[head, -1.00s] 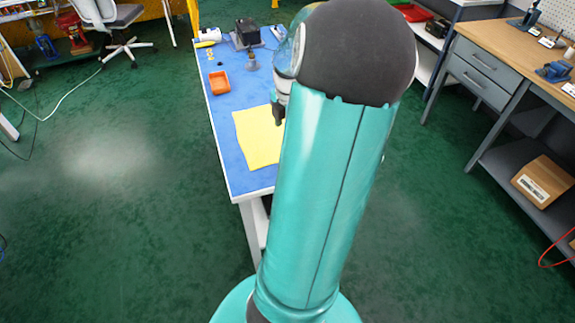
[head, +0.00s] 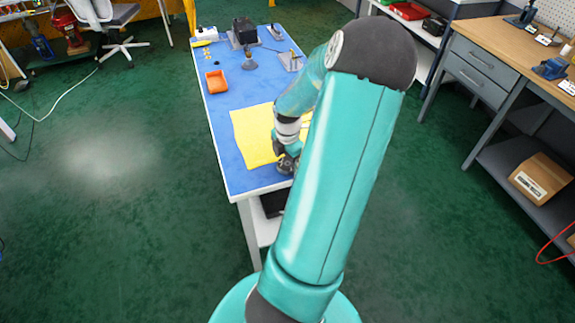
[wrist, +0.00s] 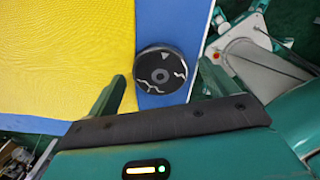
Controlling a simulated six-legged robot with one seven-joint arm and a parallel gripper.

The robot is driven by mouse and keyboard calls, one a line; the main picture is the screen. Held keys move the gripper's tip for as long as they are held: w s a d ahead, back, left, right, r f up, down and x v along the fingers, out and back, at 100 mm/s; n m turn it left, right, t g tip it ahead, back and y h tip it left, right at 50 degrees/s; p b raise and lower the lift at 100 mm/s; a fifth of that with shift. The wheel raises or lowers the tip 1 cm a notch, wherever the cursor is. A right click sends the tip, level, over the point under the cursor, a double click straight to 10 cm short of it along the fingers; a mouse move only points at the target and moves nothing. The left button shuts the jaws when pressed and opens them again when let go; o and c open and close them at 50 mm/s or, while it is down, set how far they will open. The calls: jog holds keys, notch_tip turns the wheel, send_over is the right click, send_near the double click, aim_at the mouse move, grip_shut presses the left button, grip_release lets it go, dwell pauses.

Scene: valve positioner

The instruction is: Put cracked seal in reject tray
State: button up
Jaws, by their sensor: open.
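The cracked seal (wrist: 161,71) is a black disc with pale jagged crack lines and a small grey triangle. It lies on the blue mat beside the yellow cloth, near the table edge. In the wrist view my gripper (wrist: 162,83) is open, with one finger on each side of the disc and nothing held. In the head view my gripper (head: 286,157) is low over the near right part of the table, where a dark round shape shows but is hard to make out. A small orange tray (head: 216,82), seemingly the reject tray, stands empty farther back on the mat.
The yellow cloth (head: 252,138) covers the near middle of the blue-topped table (head: 232,178). A black device (head: 244,33), a small post-like part (head: 249,60) and several small brass pieces stand at the far end. The mat around the orange tray is mostly clear.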

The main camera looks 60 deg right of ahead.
jog(key=shift+f, duration=0.1)
jog(key=shift+c, duration=0.5)
jog(key=c, duration=1.4)
